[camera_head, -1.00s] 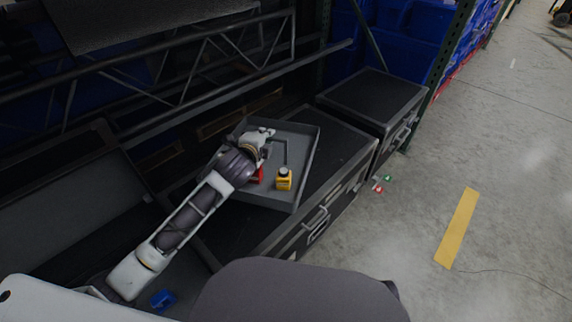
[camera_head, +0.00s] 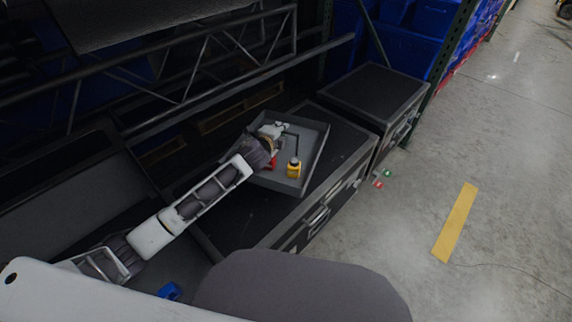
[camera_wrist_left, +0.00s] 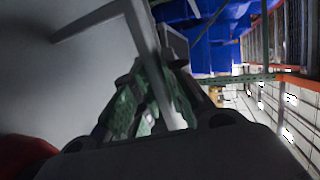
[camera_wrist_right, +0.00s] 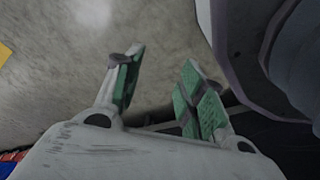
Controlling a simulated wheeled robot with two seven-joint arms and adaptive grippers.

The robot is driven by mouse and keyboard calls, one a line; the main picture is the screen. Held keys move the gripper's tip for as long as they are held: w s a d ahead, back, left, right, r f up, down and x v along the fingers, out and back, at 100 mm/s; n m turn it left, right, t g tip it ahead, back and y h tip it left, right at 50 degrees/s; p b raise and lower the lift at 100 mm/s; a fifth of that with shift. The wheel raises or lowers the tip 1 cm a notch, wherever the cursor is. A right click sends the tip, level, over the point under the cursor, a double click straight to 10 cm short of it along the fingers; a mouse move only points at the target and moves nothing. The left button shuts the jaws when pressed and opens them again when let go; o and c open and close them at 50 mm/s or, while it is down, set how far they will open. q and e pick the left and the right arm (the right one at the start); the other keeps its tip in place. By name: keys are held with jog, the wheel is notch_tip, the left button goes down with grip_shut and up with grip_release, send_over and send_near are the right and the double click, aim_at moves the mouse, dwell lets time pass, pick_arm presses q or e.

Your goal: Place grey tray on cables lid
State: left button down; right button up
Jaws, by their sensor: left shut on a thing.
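The grey tray (camera_head: 316,160) is over the black case lid (camera_head: 240,215) in the middle of the head view. The tray holds a yellow bottle (camera_head: 294,169), a red item (camera_head: 273,162) and a thin bent rod. I cannot tell whether the tray touches the lid. No cables label is readable. My right gripper (camera_wrist_right: 155,90) is open and empty in the right wrist view, and hidden in the head view.
Another closed black case (camera_head: 375,92) stands beyond the lid. An open case with a blue item (camera_head: 169,291) is at lower left. A metal truss (camera_head: 220,65) runs behind the tray. Small green and red items (camera_head: 380,180) lie on the floor at right.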

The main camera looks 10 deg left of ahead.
pick_arm(q)
jog(key=shift+w+f, duration=0.2)
jog(key=shift+f, duration=0.15)
pick_arm(e)
jog(key=shift+s+d+f, duration=0.15)
jog(key=shift+s+f, duration=0.15)
jog(key=shift+f, duration=0.15)
jog(key=shift+s+f, duration=0.1)
jog(key=shift+s, duration=0.05)
